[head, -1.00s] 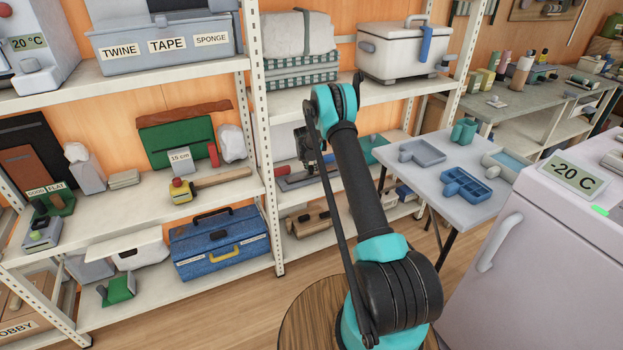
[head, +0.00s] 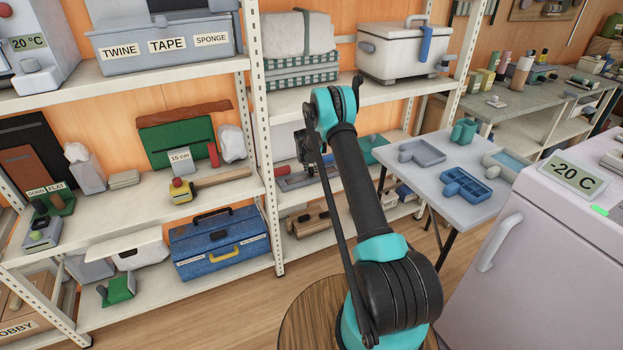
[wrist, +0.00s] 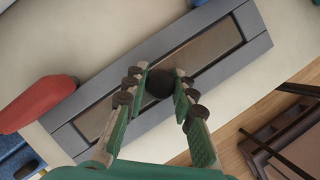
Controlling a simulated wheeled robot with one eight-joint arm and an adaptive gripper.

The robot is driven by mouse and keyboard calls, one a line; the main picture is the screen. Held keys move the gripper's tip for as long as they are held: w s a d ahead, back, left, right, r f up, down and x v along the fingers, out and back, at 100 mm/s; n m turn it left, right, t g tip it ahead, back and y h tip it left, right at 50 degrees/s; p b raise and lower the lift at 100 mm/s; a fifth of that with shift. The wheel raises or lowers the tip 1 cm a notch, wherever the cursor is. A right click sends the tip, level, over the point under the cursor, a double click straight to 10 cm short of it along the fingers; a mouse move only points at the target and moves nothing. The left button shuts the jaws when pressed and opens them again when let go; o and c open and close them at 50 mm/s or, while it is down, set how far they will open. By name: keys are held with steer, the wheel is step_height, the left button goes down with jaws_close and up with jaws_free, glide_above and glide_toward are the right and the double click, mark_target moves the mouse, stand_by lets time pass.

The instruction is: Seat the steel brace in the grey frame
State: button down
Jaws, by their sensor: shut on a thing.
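The grey frame (wrist: 258,50) lies on the shelf, running diagonally across the wrist view. The steel brace (wrist: 210,52), a long flat bar with brownish reflections and a dark round knob (wrist: 159,83), lies within the frame's outline and looks lined up with it. I cannot tell whether it is fully down. My gripper (wrist: 160,84), with green ribbed fingers and dark pads, is shut on the brace's knob. In the head view the frame (head: 290,186) shows on the middle shelf, partly hidden behind my arm.
A red object (wrist: 38,103) is close to the frame's left end in the wrist view. A wooden-handled tool (head: 220,177) is left of a shelf upright (head: 268,150). A table (head: 425,200) with blue trays and a white freezer (head: 500,285) stand at the right.

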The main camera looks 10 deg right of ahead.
steer(key=c, duration=1.2)
jaws_free()
steer(key=shift+o, duration=0.2)
steer(key=v, duration=0.7)
steer(key=shift+r, duration=0.2)
steer(key=shift+s, duration=0.15)
